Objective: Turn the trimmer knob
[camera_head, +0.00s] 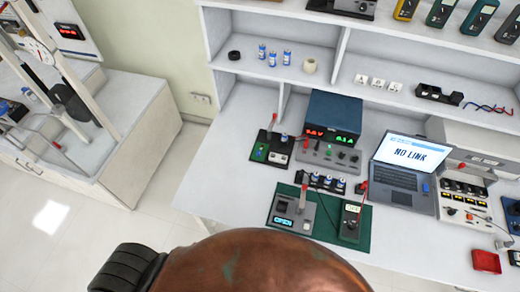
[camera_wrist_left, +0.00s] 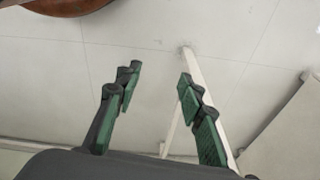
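I cannot single out the trimmer knob; the parts on the bench are too small to tell. A blue power supply (camera_head: 335,112) with red and green digits stands on the white workbench (camera_head: 225,165). A grey panel (camera_head: 330,154) with small controls is in front of it. A dark green mat (camera_head: 345,248) nearer me carries a grey device with an "OPEN" display (camera_head: 292,215) and a dark handheld meter (camera_head: 352,220). My left gripper (camera_wrist_left: 158,92) is open and empty above bare floor in the left wrist view. My right gripper is not in view.
A laptop (camera_head: 400,168) reading "NO LINK" stands right of the power supply. A small board with a green part (camera_head: 265,148) is left of it. A red tray (camera_head: 486,261) lies at the right. Shelves (camera_head: 330,62) rise behind. The bench's left part is clear.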

